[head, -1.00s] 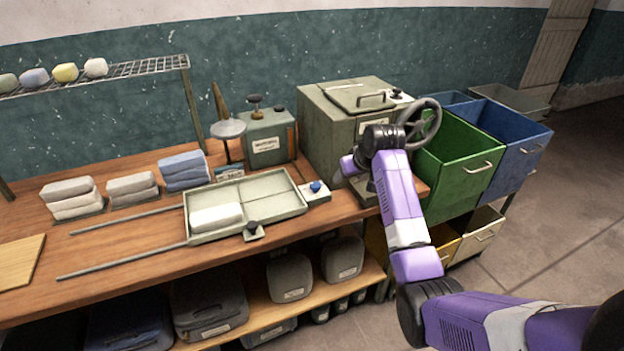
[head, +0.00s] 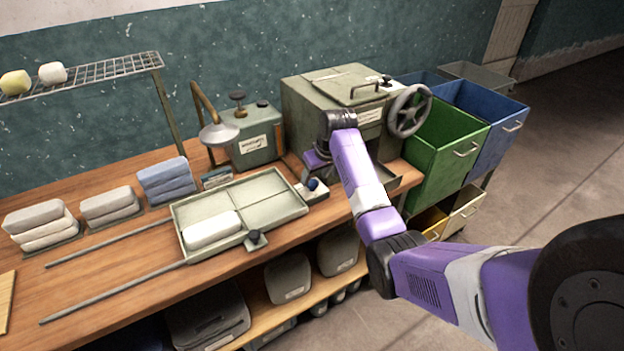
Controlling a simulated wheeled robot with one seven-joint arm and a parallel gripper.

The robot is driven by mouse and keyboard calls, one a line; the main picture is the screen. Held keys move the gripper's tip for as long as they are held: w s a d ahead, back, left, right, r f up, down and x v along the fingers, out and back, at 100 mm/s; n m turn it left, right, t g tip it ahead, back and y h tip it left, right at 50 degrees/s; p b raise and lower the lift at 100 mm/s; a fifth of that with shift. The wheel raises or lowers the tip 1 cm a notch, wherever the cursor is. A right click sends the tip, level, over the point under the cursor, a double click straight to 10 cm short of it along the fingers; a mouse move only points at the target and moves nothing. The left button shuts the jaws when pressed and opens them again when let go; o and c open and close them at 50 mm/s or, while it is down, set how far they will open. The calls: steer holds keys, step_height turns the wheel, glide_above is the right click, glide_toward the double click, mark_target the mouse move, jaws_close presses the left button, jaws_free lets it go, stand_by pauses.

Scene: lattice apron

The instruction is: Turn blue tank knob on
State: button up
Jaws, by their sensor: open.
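The blue knob (head: 313,184) sits on a small pale box (head: 317,194) at the right end of the grey-green tray. My gripper (head: 307,172) points down just above and behind the knob, close to it in the picture; I cannot tell whether they touch. The gripper is open, but its fingertips are small and partly hidden by my own wrist. A large grey-green tank (head: 312,105) with a lidded top and a spoked hand wheel (head: 409,111) stands behind my arm.
The shallow tray (head: 262,204) holds a white block (head: 211,230). A labelled canister (head: 254,148) and a lamp-like spout (head: 219,132) stand behind it. Green (head: 440,160) and blue (head: 498,128) bins are at the right. Folded stacks lie at the left.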

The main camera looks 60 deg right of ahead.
mark_target(313, 183)
steer(key=shift+x, duration=1.65)
jaws_close()
